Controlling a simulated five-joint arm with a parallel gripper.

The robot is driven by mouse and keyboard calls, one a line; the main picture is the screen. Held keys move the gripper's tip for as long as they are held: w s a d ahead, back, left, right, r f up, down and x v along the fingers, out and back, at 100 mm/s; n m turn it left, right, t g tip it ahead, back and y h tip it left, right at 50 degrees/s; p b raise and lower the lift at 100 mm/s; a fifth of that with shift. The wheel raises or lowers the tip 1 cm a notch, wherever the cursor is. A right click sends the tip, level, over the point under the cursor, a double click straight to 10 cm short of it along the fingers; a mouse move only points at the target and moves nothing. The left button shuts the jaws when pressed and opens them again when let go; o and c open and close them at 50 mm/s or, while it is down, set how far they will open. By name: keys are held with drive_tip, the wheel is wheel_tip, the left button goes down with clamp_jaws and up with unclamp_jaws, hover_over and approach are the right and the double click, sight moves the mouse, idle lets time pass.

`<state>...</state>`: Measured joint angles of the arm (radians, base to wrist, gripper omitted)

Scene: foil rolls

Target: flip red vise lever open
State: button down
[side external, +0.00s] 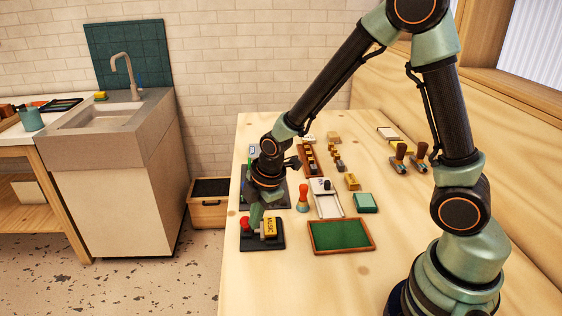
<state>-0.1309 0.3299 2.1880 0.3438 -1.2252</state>
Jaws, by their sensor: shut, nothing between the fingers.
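The vise sits at the near left of the table, with a dark base (264,243), a red round-ended lever (245,222) on its left side and a yellow block (270,228) with dark lettering on its right side. My gripper (257,222) points down over the vise, between the red lever end and the yellow block. It is shut with nothing in it. Its tips are small here, and I cannot tell whether they touch the lever. My wrist hides part of the area behind the vise.
A green pad in a wooden frame (341,236) lies right of the vise. A red and orange handled tool (303,198), a white tray (326,198) and a green box (366,203) stand behind it. The table's left edge is close to the vise. The front of the table is clear.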

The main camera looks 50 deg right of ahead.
drive_tip(key=shift+w+d+r, duration=0.4)
drive_tip(key=shift+w+d, duration=0.4)
drive_tip(key=shift+w+d+r, duration=0.1)
drive_tip(key=shift+w+d, duration=0.75)
drive_tip(key=shift+r, duration=0.15)
drive_tip(key=shift+r, duration=0.65)
